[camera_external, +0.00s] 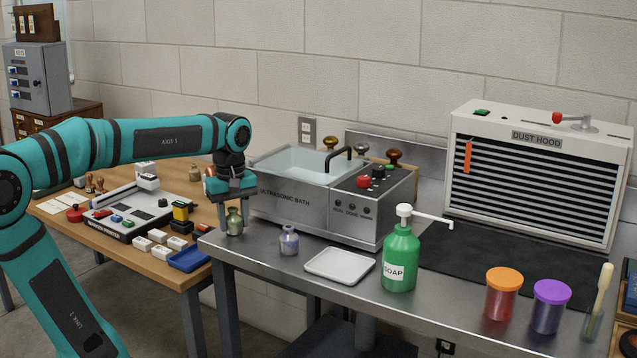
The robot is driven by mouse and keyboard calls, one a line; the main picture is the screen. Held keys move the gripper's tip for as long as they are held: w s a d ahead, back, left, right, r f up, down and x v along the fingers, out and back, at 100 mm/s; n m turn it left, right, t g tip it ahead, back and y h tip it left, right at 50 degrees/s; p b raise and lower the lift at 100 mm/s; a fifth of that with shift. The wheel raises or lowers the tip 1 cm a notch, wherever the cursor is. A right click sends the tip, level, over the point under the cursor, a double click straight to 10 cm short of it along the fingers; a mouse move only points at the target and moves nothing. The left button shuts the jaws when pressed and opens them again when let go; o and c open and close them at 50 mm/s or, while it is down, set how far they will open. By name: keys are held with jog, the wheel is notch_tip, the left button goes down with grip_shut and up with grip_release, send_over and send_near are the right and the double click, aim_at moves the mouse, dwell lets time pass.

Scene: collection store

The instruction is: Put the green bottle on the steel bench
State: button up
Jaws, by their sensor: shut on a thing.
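The small grey-green bottle (235,223) is upright at the left end of the steel bench (262,255). My gripper (233,197) points straight down over it and is shut on its upper part; the fingers hide some of the neck. The bottle's base is at or just above the bench top; I cannot tell whether it touches.
A small lilac bottle (289,241) stands just right of the held one. The ultrasonic bath (290,205) is close behind. A white tray (340,266) and green soap dispenser (400,262) stand farther right. A wooden table (150,262) with a label printer adjoins at left.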

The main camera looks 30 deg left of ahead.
aim_at(233, 208)
jog(key=shift+f, duration=0.1)
jog(key=o, duration=1)
notch_tip(233, 208, up, 12)
jog(key=shift+r, duration=0.15)
